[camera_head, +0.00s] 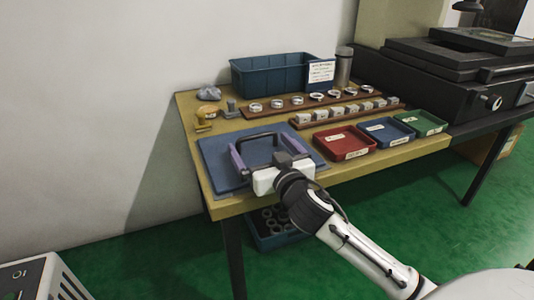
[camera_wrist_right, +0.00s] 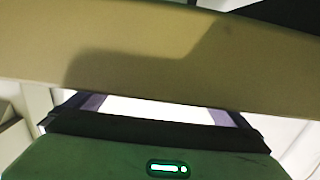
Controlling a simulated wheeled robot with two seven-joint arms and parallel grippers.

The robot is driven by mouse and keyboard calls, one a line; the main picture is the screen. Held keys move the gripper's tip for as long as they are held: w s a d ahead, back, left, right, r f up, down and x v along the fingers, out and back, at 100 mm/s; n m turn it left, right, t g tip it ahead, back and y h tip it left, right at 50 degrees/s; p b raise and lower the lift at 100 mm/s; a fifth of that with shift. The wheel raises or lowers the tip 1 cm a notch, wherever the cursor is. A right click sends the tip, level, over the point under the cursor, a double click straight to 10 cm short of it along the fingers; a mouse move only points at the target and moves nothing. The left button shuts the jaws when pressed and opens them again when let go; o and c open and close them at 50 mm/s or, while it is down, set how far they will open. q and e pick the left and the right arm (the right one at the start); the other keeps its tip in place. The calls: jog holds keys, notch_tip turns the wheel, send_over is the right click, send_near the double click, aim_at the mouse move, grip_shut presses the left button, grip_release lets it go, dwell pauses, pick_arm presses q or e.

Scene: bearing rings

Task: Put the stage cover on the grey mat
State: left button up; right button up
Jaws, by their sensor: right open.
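A flat blue-grey mat (camera_head: 216,172), which seems to be the grey mat, lies on the front left of the table. My right gripper (camera_head: 272,146) is open over the mat's right part, with its two purple fingers spread apart. A dark bar shows between the fingers; I cannot tell what it is. In the right wrist view the purple fingers (camera_wrist_right: 155,108) show beneath a tan surface. A dark flat plate (camera_head: 487,41) lies on top of the black machine at the right; it may be the stage cover, but I cannot be sure. My left gripper is not in view.
Red (camera_head: 341,142), blue (camera_head: 386,132) and green (camera_head: 421,123) trays line the table's right front. Wooden racks (camera_head: 345,112) with several rings and blocks stand behind them. A blue bin (camera_head: 270,76) and a metal cylinder (camera_head: 344,66) are at the back. The black machine (camera_head: 440,66) stands right.

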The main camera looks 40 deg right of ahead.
jog(key=v, duration=1.2)
jog(key=shift+p, duration=0.4)
